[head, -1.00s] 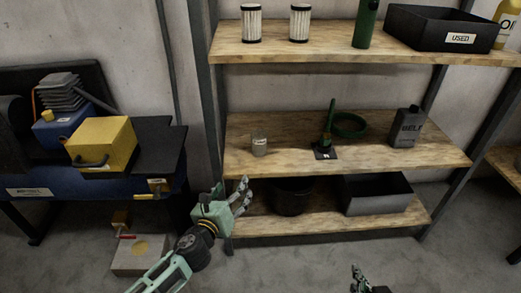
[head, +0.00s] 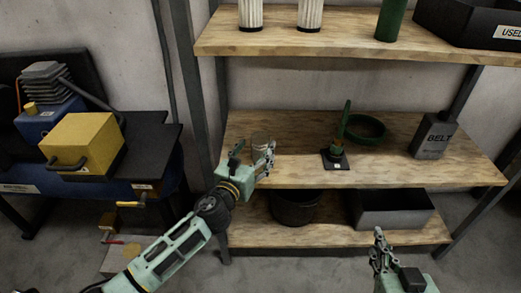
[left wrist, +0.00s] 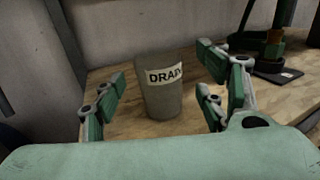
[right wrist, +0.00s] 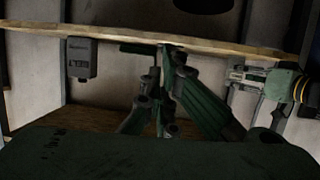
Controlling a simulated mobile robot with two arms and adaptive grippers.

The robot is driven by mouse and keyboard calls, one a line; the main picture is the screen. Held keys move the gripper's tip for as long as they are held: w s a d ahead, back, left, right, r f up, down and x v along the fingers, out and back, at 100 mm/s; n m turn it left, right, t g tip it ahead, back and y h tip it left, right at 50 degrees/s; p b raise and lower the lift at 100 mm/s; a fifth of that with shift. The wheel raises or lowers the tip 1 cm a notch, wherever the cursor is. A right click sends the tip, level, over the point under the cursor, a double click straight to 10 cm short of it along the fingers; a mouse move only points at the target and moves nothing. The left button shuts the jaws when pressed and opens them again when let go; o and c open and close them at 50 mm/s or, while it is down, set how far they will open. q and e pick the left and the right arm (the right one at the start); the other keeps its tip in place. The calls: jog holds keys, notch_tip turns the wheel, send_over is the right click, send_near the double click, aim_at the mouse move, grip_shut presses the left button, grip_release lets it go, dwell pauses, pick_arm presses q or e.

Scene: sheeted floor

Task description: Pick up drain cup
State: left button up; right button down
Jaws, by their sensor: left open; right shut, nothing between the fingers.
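The drain cup is a grey cup with a "DRAIN" label, upright on the middle wooden shelf (head: 300,174). In the left wrist view the drain cup (left wrist: 163,98) stands between the spread fingers of my left gripper (left wrist: 165,100). I see no finger clearly pressing on it. In the head view my left gripper (head: 252,160) is at the shelf's left front and partly covers the cup (head: 261,139). My right gripper (head: 381,252) is shut and empty, low in front of the shelving; its fingers also show in the right wrist view (right wrist: 163,90).
A green ring and stand (head: 336,155) are right of the cup, and a grey BELT container (head: 432,137) is further right. The bottom shelf holds a black bucket (head: 295,208) and a grey bin (head: 392,212). A shelf post (head: 189,90) rises at the left.

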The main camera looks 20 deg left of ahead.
aim_at(256, 148)
pick_arm(q)
jog(key=w+b, duration=0.1)
jog(key=w, duration=0.3)
jog(key=shift+w+d+f, duration=0.15)
jog(key=c, duration=1.2)
pick_arm(e)
notch_tip(256, 148, up, 6)
jog(key=w+a+t+y, duration=0.1)
jog(key=t, duration=0.2)
jog(key=shift+w+a+r+t, duration=0.2)
jog(key=shift+w+t, duration=0.1)
jog(key=shift+w, duration=0.05)
pick_arm(q)
jog(key=shift+c, duration=0.2)
